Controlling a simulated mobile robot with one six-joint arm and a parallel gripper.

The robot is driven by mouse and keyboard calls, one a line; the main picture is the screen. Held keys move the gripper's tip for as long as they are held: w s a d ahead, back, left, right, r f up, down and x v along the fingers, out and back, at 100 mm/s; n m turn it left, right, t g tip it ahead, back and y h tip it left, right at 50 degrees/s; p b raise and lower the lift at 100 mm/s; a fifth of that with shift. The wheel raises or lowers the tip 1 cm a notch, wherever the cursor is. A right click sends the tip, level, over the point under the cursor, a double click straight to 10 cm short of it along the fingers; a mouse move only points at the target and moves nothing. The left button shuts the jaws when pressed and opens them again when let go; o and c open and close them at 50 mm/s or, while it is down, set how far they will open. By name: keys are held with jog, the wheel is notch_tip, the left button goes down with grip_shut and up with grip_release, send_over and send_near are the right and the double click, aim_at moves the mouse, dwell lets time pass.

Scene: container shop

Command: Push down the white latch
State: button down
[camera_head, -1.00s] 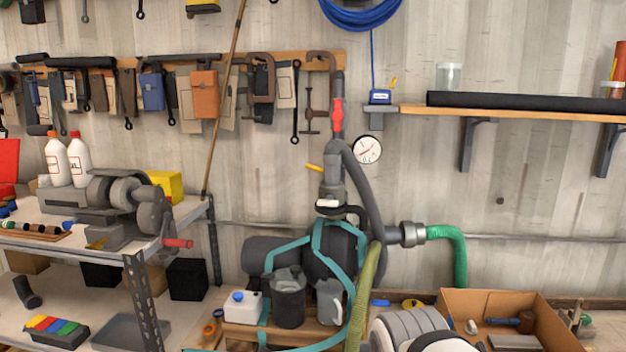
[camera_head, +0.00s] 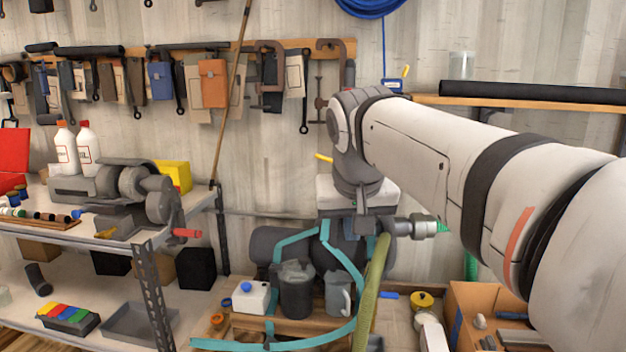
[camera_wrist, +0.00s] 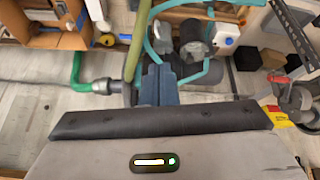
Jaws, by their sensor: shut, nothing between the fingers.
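My gripper (camera_wrist: 157,75) shows in the wrist view with its two dark fingers closed together and nothing between them. The fingers lie in front of the dark pump (camera_head: 343,250) with teal straps. I cannot make out the white latch in either present view. My arm and gripper cover the pump's upright pipe, where a small white part showed earlier. I cannot tell whether my fingers touch anything.
A metal pipe fitting (camera_head: 415,228) leads to a green hose at the pump's right. An olive hose (camera_head: 372,290) hangs in front. A metal shelf (camera_head: 150,250) is left, a wooden shelf (camera_head: 430,99) upper right.

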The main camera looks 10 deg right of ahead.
jog(key=w+r+m+t, duration=0.1)
jog(key=w+r, duration=0.2)
jog(key=r, duration=0.5)
jog(key=w+a+r+m+h, duration=0.1)
jog(key=w+r, duration=0.3)
jog(key=r, duration=0.3)
jog(key=shift+w+a+r+t, duration=0.15)
jog(key=shift+a+r+t, duration=0.15)
jog(key=shift+r+t, duration=0.1)
jog(key=x, duration=1)
jog(key=shift+w+d+f+p, duration=0.1)
jog(key=shift+f+p, duration=0.05)
jog(key=shift+p, duration=0.15)
jog(key=f, duration=0.3)
jog(key=shift+s+f, duration=0.3)
jog(key=shift+f, duration=0.05)
jog(key=shift+f, duration=0.15)
